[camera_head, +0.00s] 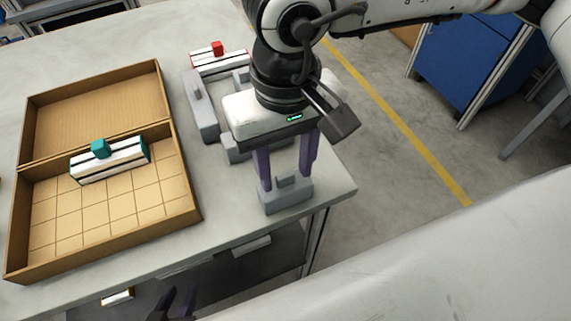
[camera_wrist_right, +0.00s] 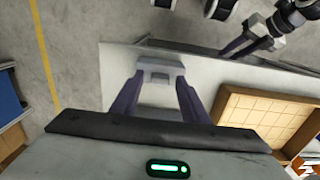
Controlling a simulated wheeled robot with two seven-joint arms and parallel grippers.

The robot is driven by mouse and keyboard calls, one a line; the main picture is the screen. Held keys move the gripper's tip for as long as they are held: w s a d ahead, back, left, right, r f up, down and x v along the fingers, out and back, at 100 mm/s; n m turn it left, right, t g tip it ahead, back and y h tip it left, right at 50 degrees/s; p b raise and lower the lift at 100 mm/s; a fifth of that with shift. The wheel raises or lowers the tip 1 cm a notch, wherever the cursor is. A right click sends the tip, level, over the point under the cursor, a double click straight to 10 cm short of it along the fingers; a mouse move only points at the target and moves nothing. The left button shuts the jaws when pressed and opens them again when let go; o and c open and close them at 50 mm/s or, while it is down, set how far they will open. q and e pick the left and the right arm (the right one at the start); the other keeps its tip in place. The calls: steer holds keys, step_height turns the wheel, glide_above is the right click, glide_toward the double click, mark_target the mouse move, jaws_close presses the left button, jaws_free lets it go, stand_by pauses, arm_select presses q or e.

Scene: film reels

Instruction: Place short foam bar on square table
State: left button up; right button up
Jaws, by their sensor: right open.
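A short grey foam bar (camera_head: 286,197) with a small raised grip lies near the right front corner of the pale table (camera_head: 335,185). My right gripper (camera_head: 285,182) points down over it, its purple fingers apart on either side of the grip. The right wrist view shows the grey bar (camera_wrist_right: 160,72) between the open fingers; I cannot tell whether they touch it. My left gripper (camera_head: 174,302) is low at the bottom of the head view, beyond the table's front edge. Its dark fingers look apart and empty. I cannot tell which surface is the square table.
Other grey pieces (camera_head: 203,110) and a black-and-white block with a red knob (camera_head: 218,62) lie behind my right gripper. A cardboard box (camera_head: 190,200) with a gridded compartment holds a striped block with a teal knob (camera_head: 110,160). Blue cabinets (camera_head: 470,55) stand beyond the floor at right.

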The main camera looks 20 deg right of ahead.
mark_target(285, 175)
step_height(285, 175, up, 11)
steer(key=shift+r+p, duration=0.2)
steer(key=shift+p, duration=0.1)
